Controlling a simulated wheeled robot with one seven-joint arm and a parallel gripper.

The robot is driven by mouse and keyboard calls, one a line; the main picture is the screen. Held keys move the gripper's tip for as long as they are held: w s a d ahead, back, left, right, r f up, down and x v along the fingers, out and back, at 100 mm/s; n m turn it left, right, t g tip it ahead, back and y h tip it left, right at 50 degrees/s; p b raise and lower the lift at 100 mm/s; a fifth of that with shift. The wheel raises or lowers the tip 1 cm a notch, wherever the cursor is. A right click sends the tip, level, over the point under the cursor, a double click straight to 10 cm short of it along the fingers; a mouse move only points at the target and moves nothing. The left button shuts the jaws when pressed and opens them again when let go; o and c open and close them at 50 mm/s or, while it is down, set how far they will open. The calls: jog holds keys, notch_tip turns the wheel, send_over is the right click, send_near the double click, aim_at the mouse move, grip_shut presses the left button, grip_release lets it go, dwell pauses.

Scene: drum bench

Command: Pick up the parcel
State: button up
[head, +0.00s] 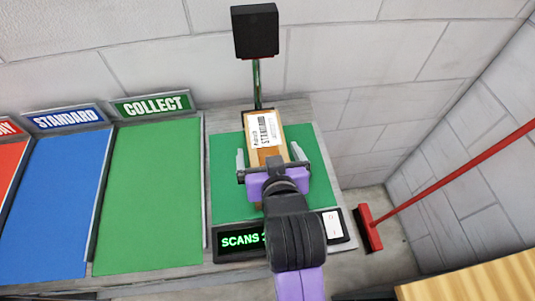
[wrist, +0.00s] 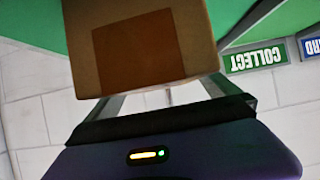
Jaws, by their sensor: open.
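The parcel (head: 263,133) is a brown cardboard box with a white label, on the green scan mat (head: 226,180) below the black scanner head. The label reads "STANDARD" with a barcode. My gripper (head: 270,160) is open at the near end of the parcel, with one finger on each side of it. In the wrist view the parcel (wrist: 140,45) fills the upper middle, close in front of my gripper (wrist: 165,100), and the fingers run towards its two sides. Whether the fingers touch it cannot be told. My gripper hides part of the parcel's near end.
The black scanner (head: 255,31) stands on a post behind the mat. A display (head: 240,241) reading "SCANS" is at the mat's front. Left lie the empty green COLLECT lane (head: 150,195) and blue STANDARD lane (head: 55,200). A red broom (head: 369,228) leans at the right.

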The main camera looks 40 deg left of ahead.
jog(key=shift+x, duration=0.9)
jog(key=c, duration=1.8)
jog(key=shift+r, duration=0.2)
jog(key=shift+c, duration=1.2)
jog(key=shift+r, duration=0.1)
notch_tip(320, 180, up, 10)
jog(key=shift+f, duration=0.15)
jog(key=shift+s, duration=0.1)
